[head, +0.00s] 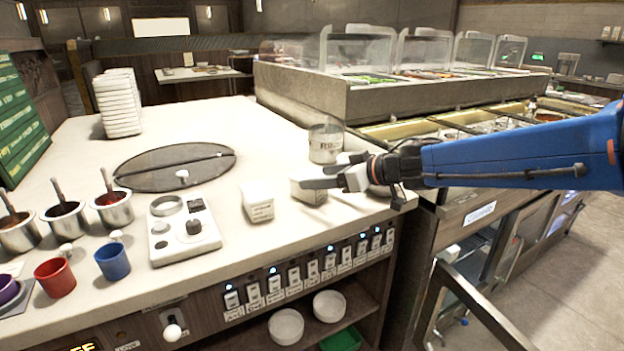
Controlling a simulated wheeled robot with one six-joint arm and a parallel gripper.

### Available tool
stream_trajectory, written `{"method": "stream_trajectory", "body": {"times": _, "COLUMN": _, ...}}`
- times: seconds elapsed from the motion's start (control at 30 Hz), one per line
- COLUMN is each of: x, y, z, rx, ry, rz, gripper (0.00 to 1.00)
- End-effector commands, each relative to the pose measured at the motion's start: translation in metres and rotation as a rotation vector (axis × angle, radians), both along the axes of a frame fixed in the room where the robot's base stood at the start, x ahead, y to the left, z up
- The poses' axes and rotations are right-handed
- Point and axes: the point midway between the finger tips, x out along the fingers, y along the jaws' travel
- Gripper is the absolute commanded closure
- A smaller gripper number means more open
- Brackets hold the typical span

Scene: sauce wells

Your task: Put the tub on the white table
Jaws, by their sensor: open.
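I cannot tell from the picture which of the two the task means. My gripper (328,175) reaches in from the right, its jaws open at the right-hand tub. A finger overlaps the tub's upper part; I cannot tell whether it touches. Another white-topped table (190,76) stands far back.
A clear labelled canister (325,145) stands just behind my gripper. Stacked white containers (118,103) stand at the back left.

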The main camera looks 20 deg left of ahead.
Motion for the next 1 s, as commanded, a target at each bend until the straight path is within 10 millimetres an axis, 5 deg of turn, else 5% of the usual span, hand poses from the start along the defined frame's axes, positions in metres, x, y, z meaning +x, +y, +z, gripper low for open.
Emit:
{"method": "stream_trajectory", "body": {"times": 0.4, "x": -0.018, "y": -0.058, "z": 0.025, "rx": 0.001, "ry": -0.001, "rz": -0.001, "gripper": 0.34}}
{"method": "stream_trajectory", "body": {"times": 0.77, "x": -0.021, "y": -0.066, "z": 0.028, "rx": -0.001, "ry": 0.000, "rz": 0.000, "gripper": 0.34}}
{"method": "stream_trajectory", "body": {"times": 0.87, "x": -0.018, "y": -0.070, "z": 0.031, "rx": 0.005, "ry": -0.008, "rz": -0.017, "gripper": 0.34}}
{"method": "stream_trajectory", "body": {"times": 1.0, "x": 0.003, "y": -0.105, "z": 0.049, "rx": 0.032, "ry": -0.074, "rz": -0.154, "gripper": 0.34}}
